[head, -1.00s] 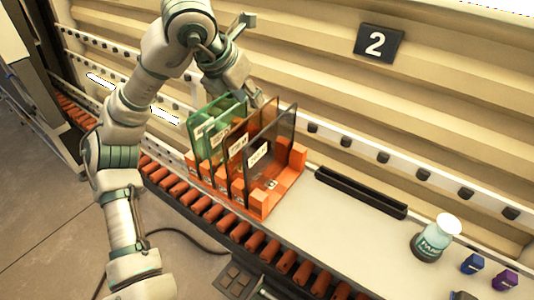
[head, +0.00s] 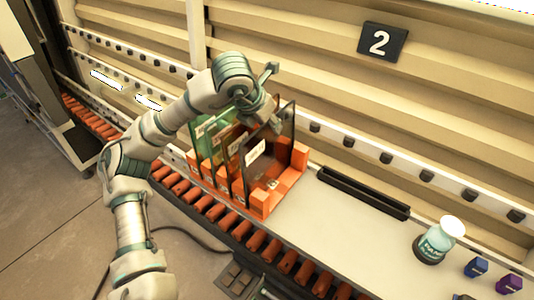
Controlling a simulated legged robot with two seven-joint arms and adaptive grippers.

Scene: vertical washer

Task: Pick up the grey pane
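The grey pane (head: 273,142) is the rightmost of several upright panes in an orange rack (head: 292,178). It is dark, see-through and has a white label. To its left stand an amber-brown pane (head: 229,138) and a green pane (head: 197,132), each with a label. My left gripper (head: 273,122) is at the top of the grey pane, with fingers pointing down. The fingertips are partly hidden by the pane and arm, so I cannot tell whether they are closed on it. The grey pane still stands in the rack. My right gripper is not in view.
The rack stands on a pale bench (head: 340,235) edged with orange rollers (head: 240,235). A ribbed wall with a rail is behind.

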